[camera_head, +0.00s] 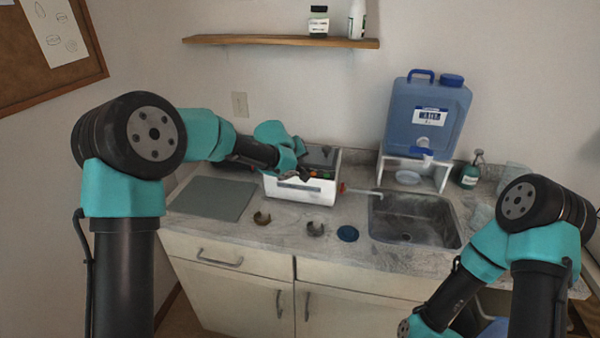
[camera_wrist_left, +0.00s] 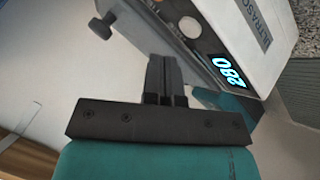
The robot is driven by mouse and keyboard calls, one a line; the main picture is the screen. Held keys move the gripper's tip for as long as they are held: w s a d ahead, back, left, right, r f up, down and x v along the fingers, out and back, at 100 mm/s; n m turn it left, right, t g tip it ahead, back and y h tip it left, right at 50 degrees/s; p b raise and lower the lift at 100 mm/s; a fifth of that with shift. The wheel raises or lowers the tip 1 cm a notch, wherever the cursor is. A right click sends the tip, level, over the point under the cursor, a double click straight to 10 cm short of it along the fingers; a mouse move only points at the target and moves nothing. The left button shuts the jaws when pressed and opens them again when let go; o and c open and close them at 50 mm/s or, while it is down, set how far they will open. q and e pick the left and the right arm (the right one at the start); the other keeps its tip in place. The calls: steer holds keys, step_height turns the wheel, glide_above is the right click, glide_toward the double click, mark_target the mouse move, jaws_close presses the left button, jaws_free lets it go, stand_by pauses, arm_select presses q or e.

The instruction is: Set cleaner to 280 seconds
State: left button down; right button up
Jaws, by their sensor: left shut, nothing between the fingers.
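The cleaner (camera_head: 312,192) is a white box with a dark top, standing against the back wall on the counter. In the left wrist view its white panel (camera_wrist_left: 240,22) fills the upper right. My left gripper (camera_head: 304,174) is at the cleaner's front panel. Its shut, empty fingers (camera_wrist_left: 164,78) point towards the panel near the button; I cannot tell whether they touch it.
Two small curved brown pieces (camera_head: 262,218) and a dark blue disc (camera_head: 347,233) lie in front of the cleaner. A grey mat (camera_head: 213,198) lies left. A sink (camera_head: 412,222), a blue water container (camera_head: 428,110) on a white stand and a green bottle (camera_head: 471,172) are right.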

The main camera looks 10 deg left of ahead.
arm_select(q)
steer(key=shift+s+d+r, duration=0.1)
steer(key=shift+r, duration=1.9)
